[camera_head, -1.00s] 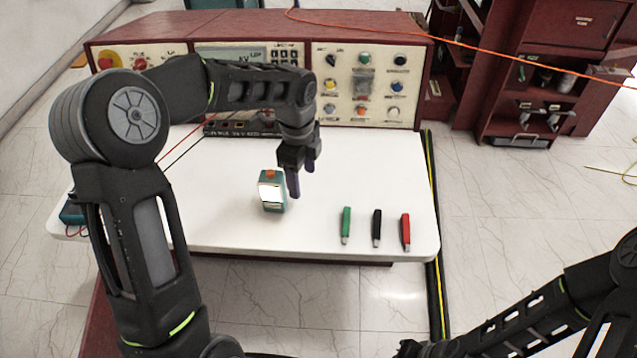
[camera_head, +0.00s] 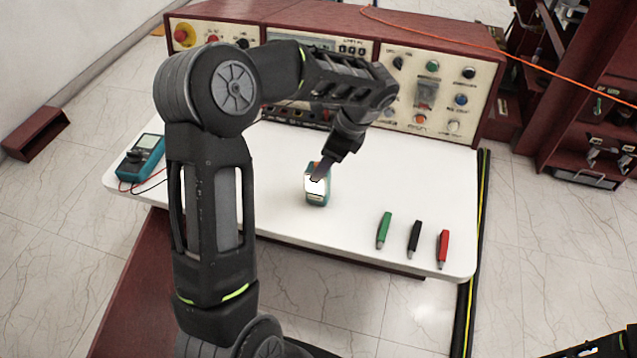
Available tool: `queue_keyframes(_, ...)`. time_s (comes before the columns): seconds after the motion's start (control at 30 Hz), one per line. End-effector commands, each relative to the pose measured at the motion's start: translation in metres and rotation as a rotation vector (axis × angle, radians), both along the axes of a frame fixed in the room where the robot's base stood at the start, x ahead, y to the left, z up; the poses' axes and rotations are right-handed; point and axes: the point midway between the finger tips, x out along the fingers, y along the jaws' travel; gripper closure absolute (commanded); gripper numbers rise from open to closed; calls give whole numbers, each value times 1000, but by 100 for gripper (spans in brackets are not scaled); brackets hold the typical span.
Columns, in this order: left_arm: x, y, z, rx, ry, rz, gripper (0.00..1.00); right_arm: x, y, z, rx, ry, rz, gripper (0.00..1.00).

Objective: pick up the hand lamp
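My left gripper (camera_head: 320,171) reaches down from above and overlaps the top of the lamp. Its fingers line up with one another from here, so I cannot tell whether they are apart or whether they touch the lamp. The lamp appears to rest on the table. My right gripper is out of view; only a bit of dark arm shows at the lower right corner.
A green clip (camera_head: 384,230), a black clip (camera_head: 414,238) and a red clip (camera_head: 442,249) lie near the front right of the white table (camera_head: 300,228). A teal multimeter (camera_head: 141,157) with leads lies at the left. The control panel (camera_head: 425,92) rises behind.

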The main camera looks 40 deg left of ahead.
Motion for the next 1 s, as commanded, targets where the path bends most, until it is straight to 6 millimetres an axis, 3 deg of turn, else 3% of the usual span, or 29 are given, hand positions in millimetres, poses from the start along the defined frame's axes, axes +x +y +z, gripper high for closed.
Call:
queue_keyframes(0.1,-2,4,-9,-1,2,0,35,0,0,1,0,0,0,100)
queue_keyframes(0.47,-2,5,-14,-2,2,0,35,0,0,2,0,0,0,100)
queue_keyframes(0.8,-7,22,-54,-3,3,-1,35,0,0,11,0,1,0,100)
queue_keyframes(1.0,-7,24,-58,-2,0,-1,35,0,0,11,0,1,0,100)
